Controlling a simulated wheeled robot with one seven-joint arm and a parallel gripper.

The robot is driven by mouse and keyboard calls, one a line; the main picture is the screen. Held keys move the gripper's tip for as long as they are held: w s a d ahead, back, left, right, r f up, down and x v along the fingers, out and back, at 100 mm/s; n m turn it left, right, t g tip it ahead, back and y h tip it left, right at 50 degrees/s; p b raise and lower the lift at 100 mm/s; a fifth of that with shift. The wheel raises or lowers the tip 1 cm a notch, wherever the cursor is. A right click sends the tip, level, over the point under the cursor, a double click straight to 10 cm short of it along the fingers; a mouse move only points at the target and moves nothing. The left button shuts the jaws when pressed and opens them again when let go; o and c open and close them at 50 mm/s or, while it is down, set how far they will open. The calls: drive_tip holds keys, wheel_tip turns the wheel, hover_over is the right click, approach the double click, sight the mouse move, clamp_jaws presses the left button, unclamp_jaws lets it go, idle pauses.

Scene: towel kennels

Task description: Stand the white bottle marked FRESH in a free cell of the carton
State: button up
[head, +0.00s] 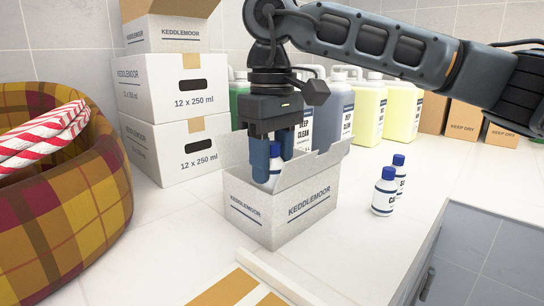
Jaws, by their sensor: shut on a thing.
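The white carton (262,222) printed KEDDLEMOOR stands on the counter with its flaps up. My gripper (268,176) points straight down over the carton, its fingertips at the opening. It is shut on a white bottle with a blue cap (275,150), which shows between and behind the fingers. Its marking cannot be read, and its lower part is hidden by the fingers and the carton wall. The cells inside the carton are hidden. Two more white bottles with blue caps stand right of the carton: a front one (384,193) and one behind it (399,172). Their labels are not clearly readable.
White boxes (174,150) are stacked behind left. Large jugs (368,112) line the wall, with brown boxes (500,136) at right. A plaid basket (75,210) with a striped towel (40,135) fills the left. Counter around the bottles is clear up to its right edge.

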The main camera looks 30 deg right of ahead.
sight(272, 187)
wheel_tip(272, 187, down, 5)
drive_tip(key=b, duration=0.3)
drive_tip(key=shift+r, duration=0.1)
drive_tip(key=shift+s+f+b, duration=0.2)
drive_tip(key=shift+f+b, duration=0.4)
drive_tip(key=shift+f, duration=0.1)
drive_tip(key=o, duration=1.2)
drive_tip(key=shift+f, duration=0.1)
drive_tip(key=shift+o, duration=0.3)
drive_tip(key=o, duration=0.3)
drive_tip(key=shift+w+f, duration=0.1)
drive_tip(key=shift+w, duration=0.1)
drive_tip(key=shift+o, duration=0.6)
drive_tip(key=shift+r, duration=0.3)
drive_tip(key=shift+r, duration=0.1)
